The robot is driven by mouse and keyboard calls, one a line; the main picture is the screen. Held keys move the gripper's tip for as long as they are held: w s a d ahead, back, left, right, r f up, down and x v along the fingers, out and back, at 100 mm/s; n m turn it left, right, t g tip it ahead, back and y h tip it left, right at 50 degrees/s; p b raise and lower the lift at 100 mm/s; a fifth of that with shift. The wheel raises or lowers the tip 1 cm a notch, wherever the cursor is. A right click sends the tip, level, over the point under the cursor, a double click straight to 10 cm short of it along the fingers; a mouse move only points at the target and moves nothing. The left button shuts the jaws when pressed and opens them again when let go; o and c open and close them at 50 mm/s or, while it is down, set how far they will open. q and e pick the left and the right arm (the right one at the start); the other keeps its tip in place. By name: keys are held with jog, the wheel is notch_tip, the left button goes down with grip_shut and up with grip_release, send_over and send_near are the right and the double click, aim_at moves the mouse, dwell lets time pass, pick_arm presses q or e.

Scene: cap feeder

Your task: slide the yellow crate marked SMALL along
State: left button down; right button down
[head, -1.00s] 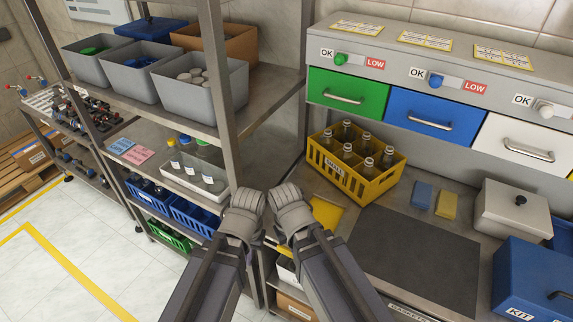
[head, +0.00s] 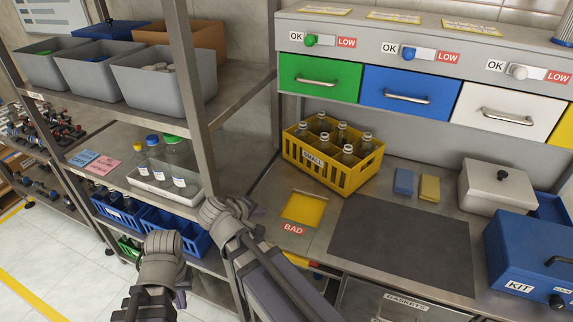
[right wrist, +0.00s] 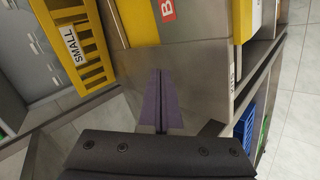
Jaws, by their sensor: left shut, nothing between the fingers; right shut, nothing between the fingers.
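The yellow crate marked SMALL (head: 318,168) stands on the steel bench against the back wall and holds several clear bottles with grey caps. It also shows at the upper left of the right wrist view (right wrist: 83,58). My right gripper (head: 228,208) is shut and empty, in front and to the left of the crate and apart from it. Its purple fingers (right wrist: 160,90) are together in the right wrist view. My left gripper (head: 168,245) is further left and lower, by the shelf rack, shut and empty.
A yellow square (head: 303,208) with a BAD label lies in front of the crate. A dark mat (head: 400,245) lies right of it. A blue KIT box (head: 530,255) and a lidded grey box (head: 492,188) stand further right. A rack post (head: 188,80) rises left of the bench.

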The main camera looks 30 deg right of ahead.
aim_at(300, 150)
jog(key=w+d+t+h+b, duration=0.1)
jog(key=w+d+b, duration=0.1)
jog(key=w+d+n+t+h+b, duration=0.1)
jog(key=w+d+h+b, duration=0.1)
jog(key=w+d+b, duration=0.1)
jog(key=shift+f, duration=0.15)
jog(key=w+d+r+n+t+h+b, duration=0.1)
jog(key=b, duration=0.1)
jog(key=w+d+r+n+t+h+b, duration=0.1)
jog(key=w+d+t+b, duration=0.1)
jog(key=b, duration=0.1)
jog(key=shift+w+n, duration=0.3)
jog(key=shift+w+d+r+n+t+h+b, duration=0.1)
jog(key=shift+w+r+n+t+h+b, duration=0.1)
jog(key=shift+r+n+t+h+b, duration=0.3)
jog(key=shift+w+r+t, duration=0.2)
jog(key=shift+t, duration=0.1)
jog(key=x, duration=1)
jog(key=d, duration=0.3)
jog(key=shift+s+d, duration=0.1)
jog(key=shift+s, duration=0.1)
jog(key=shift+d, duration=0.5)
jog(key=shift+d, duration=0.1)
